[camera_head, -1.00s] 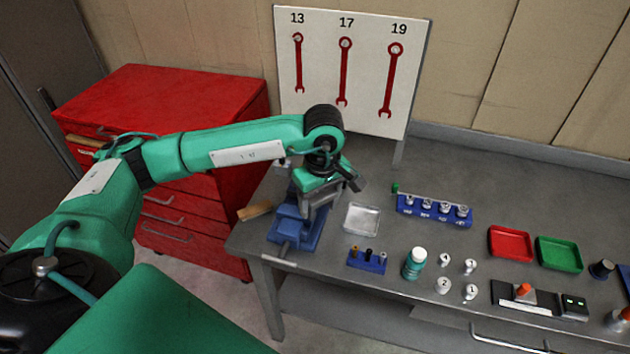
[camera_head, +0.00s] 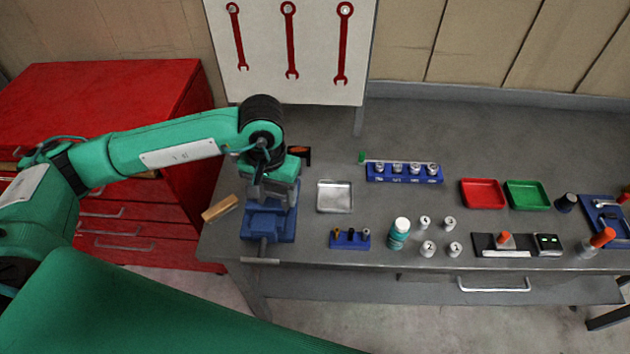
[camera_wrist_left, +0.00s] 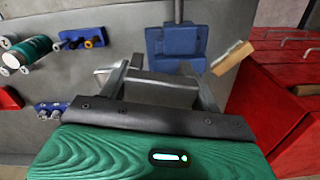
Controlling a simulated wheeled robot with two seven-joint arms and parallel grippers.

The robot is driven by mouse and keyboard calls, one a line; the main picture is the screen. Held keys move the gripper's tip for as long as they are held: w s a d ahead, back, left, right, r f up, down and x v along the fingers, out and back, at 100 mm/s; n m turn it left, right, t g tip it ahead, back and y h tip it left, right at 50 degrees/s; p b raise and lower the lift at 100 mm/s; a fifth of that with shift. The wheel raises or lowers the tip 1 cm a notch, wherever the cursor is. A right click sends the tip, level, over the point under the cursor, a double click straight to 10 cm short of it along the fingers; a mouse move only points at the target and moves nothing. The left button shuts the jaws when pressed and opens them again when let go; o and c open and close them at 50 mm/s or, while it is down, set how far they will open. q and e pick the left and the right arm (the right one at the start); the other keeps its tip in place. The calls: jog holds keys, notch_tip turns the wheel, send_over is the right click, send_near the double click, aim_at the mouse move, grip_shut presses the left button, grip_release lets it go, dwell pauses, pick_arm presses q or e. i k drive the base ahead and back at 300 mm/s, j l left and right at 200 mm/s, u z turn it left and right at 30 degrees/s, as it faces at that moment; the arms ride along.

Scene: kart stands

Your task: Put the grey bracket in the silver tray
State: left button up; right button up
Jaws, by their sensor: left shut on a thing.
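My left gripper (camera_head: 272,188) is over the blue vise (camera_head: 284,226), pointing down. In the left wrist view the left gripper (camera_wrist_left: 157,74) is shut on a grey bar-like piece (camera_wrist_left: 160,84), apparently the grey bracket, which spans the gap between the fingers. The arm and hand mostly hide it in the head view, and I cannot tell whether it touches the vise (camera_wrist_left: 176,42). The silver tray (camera_head: 335,197) lies flat and empty on the bench, just right of the vise. My right gripper is not in view.
Red (camera_head: 482,194) and green (camera_head: 528,196) trays lie farther right. A wooden block (camera_head: 220,208) is at the bench's left edge, beside the red cabinet (camera_head: 110,100).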

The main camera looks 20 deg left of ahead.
aim_at(335, 198)
jog(key=i+j+z, duration=0.2)
jog(key=j+z, duration=0.15)
jog(key=j, duration=0.3)
jog(key=j+z, duration=0.2)
jog(key=j, duration=0.15)
jog(key=z, duration=0.6)
jog(key=i+j, duration=0.05)
